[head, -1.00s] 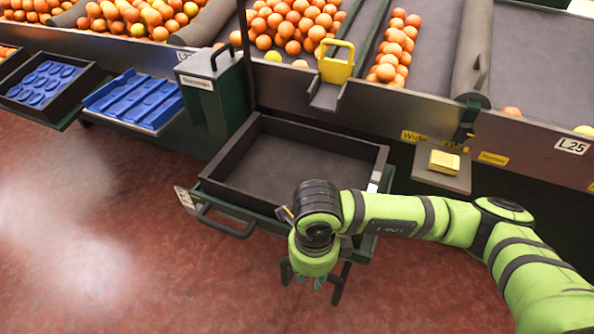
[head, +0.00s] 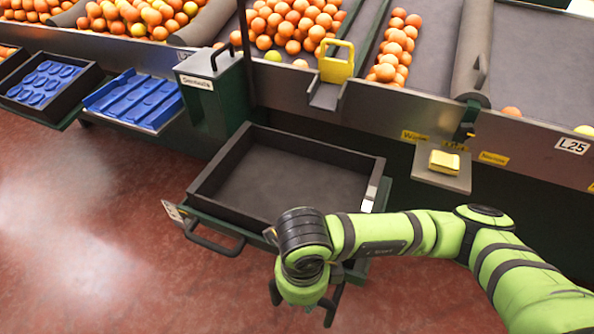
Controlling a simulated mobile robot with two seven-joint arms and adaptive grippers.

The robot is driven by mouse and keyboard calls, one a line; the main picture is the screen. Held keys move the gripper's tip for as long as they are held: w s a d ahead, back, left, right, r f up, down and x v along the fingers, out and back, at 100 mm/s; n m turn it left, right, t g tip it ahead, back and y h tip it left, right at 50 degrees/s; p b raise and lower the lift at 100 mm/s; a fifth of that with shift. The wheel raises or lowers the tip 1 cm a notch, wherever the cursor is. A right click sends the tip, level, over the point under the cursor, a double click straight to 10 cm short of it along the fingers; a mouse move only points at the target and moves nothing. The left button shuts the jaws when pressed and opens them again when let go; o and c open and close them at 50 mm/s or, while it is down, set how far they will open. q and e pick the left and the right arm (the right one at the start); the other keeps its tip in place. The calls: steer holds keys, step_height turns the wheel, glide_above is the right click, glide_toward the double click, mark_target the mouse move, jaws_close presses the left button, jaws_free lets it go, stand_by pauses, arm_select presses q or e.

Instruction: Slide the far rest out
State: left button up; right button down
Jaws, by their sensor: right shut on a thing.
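The far rest (head: 180,211) is a dark green slide-out frame below the machine's front. It stands out over the floor, with a black handle (head: 213,239) at its front left. A black open crate (head: 280,136) sits on it and looks empty. My right gripper (head: 303,303) points down at the rest's front right. It is shut on the rest, but my wrist hides the exact contact. My left gripper is not in view.
A dark green bin (head: 213,100) stands left of the crate. Blue trays (head: 135,98) lie further left. Oranges (head: 295,25) lie on the belts behind. The red floor in front is clear.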

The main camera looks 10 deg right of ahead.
steer(key=c, duration=1.1)
jaws_free()
steer(key=shift+a+r, duration=0.15)
steer(key=shift+a, duration=0.2)
steer(key=shift+o, duration=1.3)
steer(key=shift+d, duration=0.15)
steer(key=shift+r+p, duration=2.2)
steer(key=shift+r, duration=1.2)
